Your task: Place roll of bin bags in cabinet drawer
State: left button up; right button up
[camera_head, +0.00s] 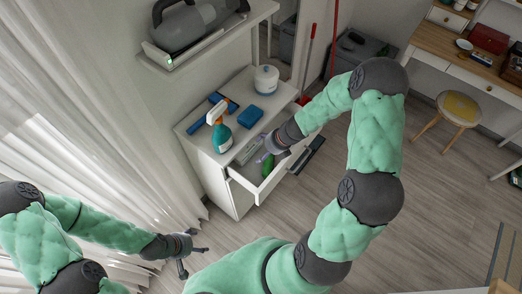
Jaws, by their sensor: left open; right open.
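A white cabinet (231,197) stands at the middle with its top drawer (249,187) pulled open. A green object that looks like the roll of bin bags (268,166) is inside the drawer, partly hidden by my gripper. My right gripper (263,158) is open over the drawer, just above the green roll; I cannot tell whether it touches the roll. My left gripper (195,262) is open and empty, low in front of the cabinet and away from it.
On the cabinet top are a spray bottle (221,131), a blue sponge or box (250,117), a blue brush-like item (199,123) and a white tub (266,79). A shelf (205,47) with a grey appliance hangs above. A stool (460,108) and desk stand right.

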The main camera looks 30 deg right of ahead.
jog(key=p+v, duration=0.3)
jog(key=v, duration=0.4)
jog(key=shift+r+p, duration=0.25)
jog(key=shift+p, duration=0.1)
jog(key=shift+s, duration=0.1)
